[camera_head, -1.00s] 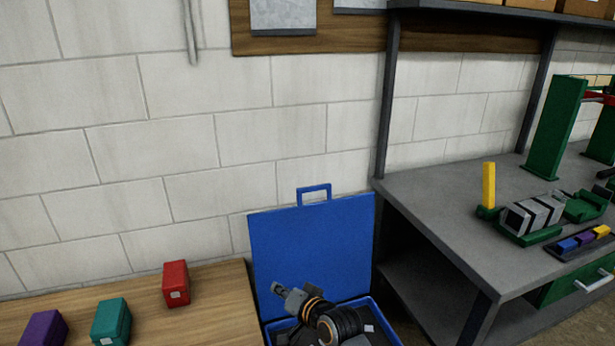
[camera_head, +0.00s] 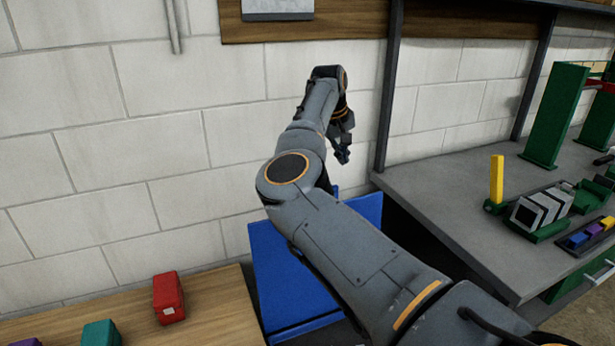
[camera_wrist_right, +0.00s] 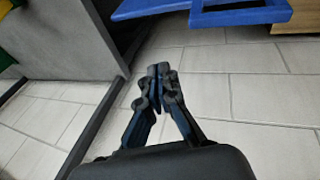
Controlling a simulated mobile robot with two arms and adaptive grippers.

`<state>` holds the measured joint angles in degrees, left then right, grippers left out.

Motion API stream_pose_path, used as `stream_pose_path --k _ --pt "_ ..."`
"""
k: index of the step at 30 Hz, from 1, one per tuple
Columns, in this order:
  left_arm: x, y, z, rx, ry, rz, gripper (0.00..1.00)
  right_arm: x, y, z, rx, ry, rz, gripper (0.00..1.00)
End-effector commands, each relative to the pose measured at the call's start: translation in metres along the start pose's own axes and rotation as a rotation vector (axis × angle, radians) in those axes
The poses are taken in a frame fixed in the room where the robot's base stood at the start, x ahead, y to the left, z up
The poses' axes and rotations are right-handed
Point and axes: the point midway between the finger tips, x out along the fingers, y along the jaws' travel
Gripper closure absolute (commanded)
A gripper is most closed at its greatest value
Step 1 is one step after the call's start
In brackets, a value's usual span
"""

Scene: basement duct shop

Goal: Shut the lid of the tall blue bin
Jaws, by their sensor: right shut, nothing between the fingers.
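The blue bin's lid (camera_head: 283,270) stands upright and open against the block wall, partly hidden behind my right arm. The bin's body is mostly hidden by that arm. My right gripper (camera_head: 342,156) is raised above the lid's top edge, near the wall, shut and empty, with its fingers pointing down. My left gripper is not in view.
A wooden table with a red box (camera_head: 168,298) and a teal box (camera_head: 101,334) is at the left. A grey workbench (camera_head: 430,200) with a yellow block (camera_head: 496,178) and green fixtures stands close on the right. The wall is right behind the lid.

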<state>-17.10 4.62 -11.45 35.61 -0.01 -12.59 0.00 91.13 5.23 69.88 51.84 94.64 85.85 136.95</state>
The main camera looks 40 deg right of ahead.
Motion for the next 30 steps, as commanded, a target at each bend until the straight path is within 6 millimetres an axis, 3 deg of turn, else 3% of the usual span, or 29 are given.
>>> stream_pose_path --k 3,8,14,24,30 --pt "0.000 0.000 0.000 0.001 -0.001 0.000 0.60 -0.036 -0.040 -0.015 0.076 0.027 -0.211 1.00" --pt "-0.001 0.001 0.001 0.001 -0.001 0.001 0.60 -0.053 -0.062 -0.020 0.107 0.023 -0.317 1.00" --pt "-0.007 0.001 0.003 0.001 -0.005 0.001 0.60 -0.029 -0.071 -0.020 0.110 0.019 -0.321 1.00" --pt "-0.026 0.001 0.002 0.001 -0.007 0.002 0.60 0.041 -0.093 -0.023 0.107 0.019 -0.318 1.00" --pt "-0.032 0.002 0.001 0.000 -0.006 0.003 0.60 0.031 -0.092 -0.005 0.111 0.023 -0.317 1.00"
